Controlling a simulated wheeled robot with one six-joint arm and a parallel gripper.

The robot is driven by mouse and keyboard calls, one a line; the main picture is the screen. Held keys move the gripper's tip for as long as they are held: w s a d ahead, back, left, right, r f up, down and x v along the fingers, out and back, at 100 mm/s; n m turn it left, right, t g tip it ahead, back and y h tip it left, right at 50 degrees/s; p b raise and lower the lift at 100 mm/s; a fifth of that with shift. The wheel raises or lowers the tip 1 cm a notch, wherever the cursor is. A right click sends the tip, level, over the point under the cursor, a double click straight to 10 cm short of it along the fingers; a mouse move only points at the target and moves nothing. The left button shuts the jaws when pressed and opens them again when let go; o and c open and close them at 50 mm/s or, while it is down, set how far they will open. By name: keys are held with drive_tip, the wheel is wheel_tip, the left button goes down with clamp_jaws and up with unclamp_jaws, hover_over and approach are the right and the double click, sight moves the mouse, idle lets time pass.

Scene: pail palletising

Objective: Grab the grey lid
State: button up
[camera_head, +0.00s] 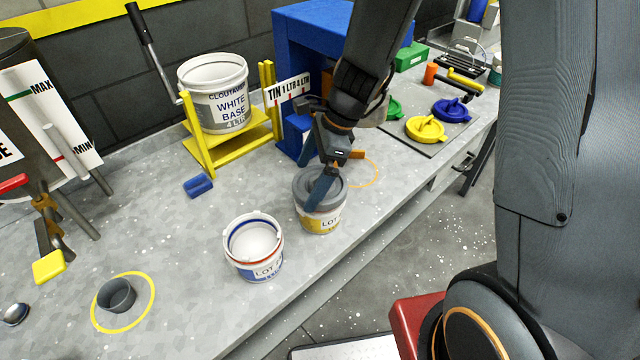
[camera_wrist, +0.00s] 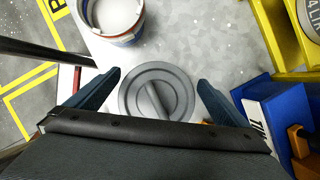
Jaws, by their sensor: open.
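The grey lid (camera_head: 318,184) sits on top of a small pail with a yellow label (camera_head: 322,220) near the front edge of the bench. In the wrist view the round grey lid (camera_wrist: 158,92) shows a raised bar across its middle. My gripper (camera_head: 320,170) is over the lid, with one finger in front of it in the head view. In the wrist view my gripper (camera_wrist: 158,88) has its fingers apart, one on each side of the lid. I see a gap between the fingers and the lid's rim there.
An open white pail (camera_head: 254,248) stands just left of the lidded pail. A yellow stand (camera_head: 206,158) holds a large white pail (camera_head: 214,90) behind. A blue frame (camera_head: 300,40) stands close behind my gripper. Yellow and blue lids (camera_head: 426,129) lie on a mat at right.

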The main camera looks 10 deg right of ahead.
drive_tip(key=shift+c, duration=0.4)
drive_tip(key=c, duration=0.7)
drive_tip(key=shift+o, duration=0.2)
